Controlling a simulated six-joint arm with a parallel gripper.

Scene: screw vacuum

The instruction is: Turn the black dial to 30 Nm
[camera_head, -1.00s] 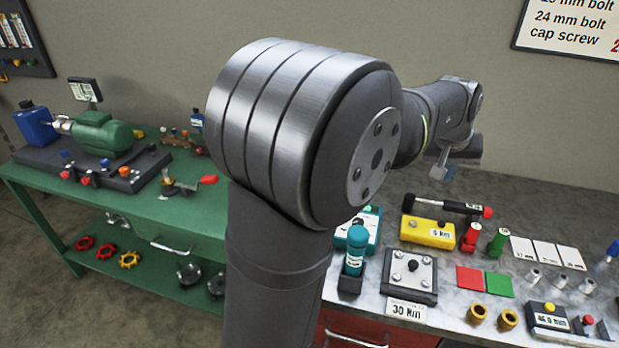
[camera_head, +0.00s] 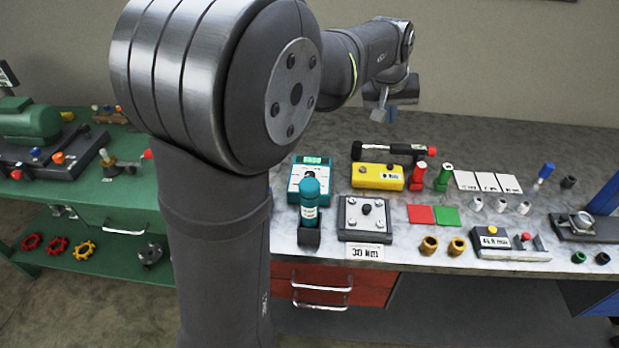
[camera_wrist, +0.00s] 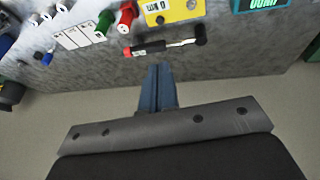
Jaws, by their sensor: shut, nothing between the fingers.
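A teal box (camera_head: 296,180) with a lit display (camera_head: 314,160) stands near the bench's left end. A black round part (camera_head: 308,176) shows on it, partly hidden behind a teal cylinder; I cannot tell its setting. A grey plate (camera_head: 349,230) carries a black knob (camera_head: 366,208) at its middle and bright bolts at its corners. A "30 Nm" card (camera_head: 364,252) is in front of the plate. My gripper (camera_head: 382,116) is shut and empty, above the back of the bench. In the wrist view its fingers (camera_wrist: 157,88) are together, and the teal box's edge (camera_wrist: 258,6) shows.
The teal cylinder (camera_head: 310,205) stands upright in a black holder. A yellow box (camera_head: 366,182) and a black tool with red end (camera_head: 395,150) lie behind the plate. Red (camera_head: 418,176) and green (camera_head: 444,178) bottles stand close right.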

